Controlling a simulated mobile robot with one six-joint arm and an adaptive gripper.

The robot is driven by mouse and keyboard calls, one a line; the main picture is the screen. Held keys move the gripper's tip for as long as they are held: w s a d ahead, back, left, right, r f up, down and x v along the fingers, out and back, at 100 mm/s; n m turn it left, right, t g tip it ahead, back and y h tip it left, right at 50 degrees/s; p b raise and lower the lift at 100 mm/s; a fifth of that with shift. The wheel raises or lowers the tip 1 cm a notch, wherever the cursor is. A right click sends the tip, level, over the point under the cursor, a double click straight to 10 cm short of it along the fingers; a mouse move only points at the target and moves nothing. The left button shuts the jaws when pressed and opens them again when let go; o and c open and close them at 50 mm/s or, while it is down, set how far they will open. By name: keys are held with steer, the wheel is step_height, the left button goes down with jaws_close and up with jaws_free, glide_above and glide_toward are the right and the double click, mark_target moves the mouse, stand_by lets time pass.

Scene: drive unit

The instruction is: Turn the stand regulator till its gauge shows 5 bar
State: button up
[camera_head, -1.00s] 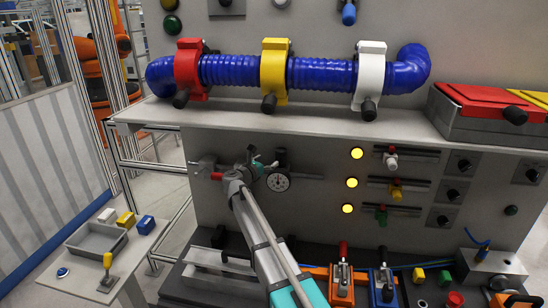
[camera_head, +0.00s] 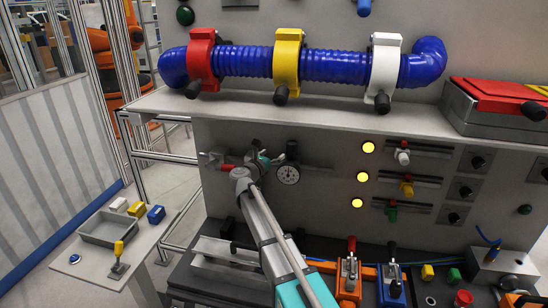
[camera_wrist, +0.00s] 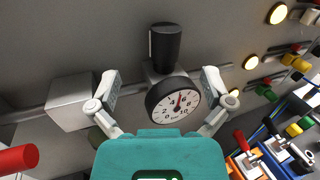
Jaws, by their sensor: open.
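The stand regulator has a black cylindrical knob (camera_wrist: 165,45) above its round white gauge (camera_wrist: 173,101). In the wrist view the needle points roughly up, near the 4-to-6 part of the dial; I cannot read it exactly. The gauge also shows in the head view (camera_head: 288,175), needle up. My gripper (camera_wrist: 160,75) is open, one finger to each side of the regulator. The knob stands between and beyond the fingertips, with clear gaps. In the head view my gripper (camera_head: 260,162) is left of the gauge, partly hidden by my arm.
A grey block (camera_wrist: 70,102) and a red-ended part (camera_wrist: 18,158) are left of the regulator. Three lit yellow lamps (camera_head: 362,177) and coloured valves (camera_head: 403,157) are to its right. The shelf (camera_head: 330,115) with the blue hose (camera_head: 335,67) overhangs above.

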steer(key=s+a+f+n+g+y+b, duration=0.1)
steer(key=s+a+f+n+y+b, duration=0.15)
steer(key=s+f+n+y, duration=1)
steer(key=a+f+n+g+y+b, duration=0.25)
steer(key=n+y+b, duration=0.2)
steer(key=n, duration=1.65)
steer(key=s+d+f+n+g+h+b, duration=0.1)
steer(key=s+d+f+n+g+h, duration=0.1)
steer(key=s+d+f+n+g, duration=0.2)
steer(key=s+d+f+n+g+h+b, duration=0.2)
steer(key=s+d+f+n+g, duration=0.3)
steer(key=s, duration=1.5)
steer(key=d+f+g+h, duration=0.1)
steer(key=d+f+g, duration=0.1)
steer(key=d+f, duration=0.3)
steer(key=shift+s+d+f+h, duration=0.25)
steer(key=shift+s+f+h, duration=0.05)
steer(key=shift+c, duration=0.3)
